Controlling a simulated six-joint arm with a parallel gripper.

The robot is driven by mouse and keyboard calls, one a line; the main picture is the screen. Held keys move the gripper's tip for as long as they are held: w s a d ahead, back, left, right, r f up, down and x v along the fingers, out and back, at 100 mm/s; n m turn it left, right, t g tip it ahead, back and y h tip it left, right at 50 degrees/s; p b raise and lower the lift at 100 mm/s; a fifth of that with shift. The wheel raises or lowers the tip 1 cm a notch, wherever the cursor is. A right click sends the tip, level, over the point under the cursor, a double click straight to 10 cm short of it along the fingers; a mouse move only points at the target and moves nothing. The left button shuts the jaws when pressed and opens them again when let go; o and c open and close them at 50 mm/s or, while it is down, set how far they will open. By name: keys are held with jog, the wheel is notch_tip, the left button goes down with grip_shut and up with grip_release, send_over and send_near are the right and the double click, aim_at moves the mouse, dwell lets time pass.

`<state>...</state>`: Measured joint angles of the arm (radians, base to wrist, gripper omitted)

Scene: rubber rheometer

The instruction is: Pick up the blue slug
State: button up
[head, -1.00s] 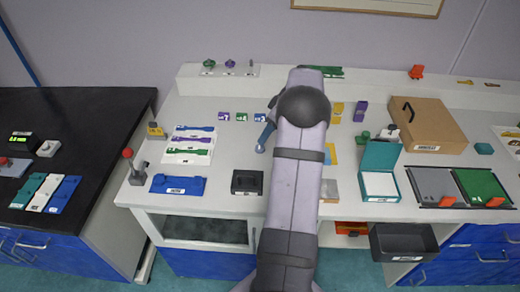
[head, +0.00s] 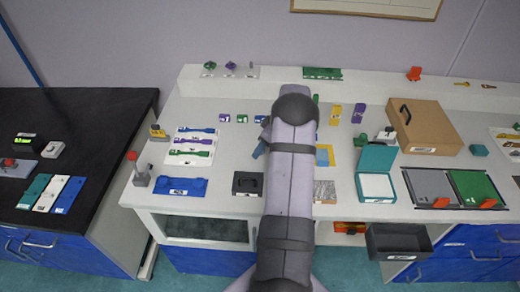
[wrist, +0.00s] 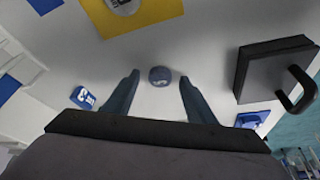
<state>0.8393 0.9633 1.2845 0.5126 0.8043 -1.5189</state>
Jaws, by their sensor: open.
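The blue slug (wrist: 160,75) is a small, short round piece with a pale mark, standing on the white bench in the wrist view. My gripper (wrist: 159,88) is open, with one finger on each side of the slug and its tips about level with it. I see gaps between the slug and both fingers, so nothing is held. In the head view my gripper (head: 258,150) shows only partly, left of my arm. The slug is hidden there behind my arm.
A black box with a handle (wrist: 275,68) stands right of the fingers in the wrist view; it also shows in the head view (head: 247,183). A blue numbered tag (wrist: 83,97) is to the left. A yellow mat (wrist: 150,12) lies beyond the slug.

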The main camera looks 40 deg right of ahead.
jog(key=shift+c, duration=0.4)
jog(key=c, duration=1)
jog(key=shift+c, duration=0.2)
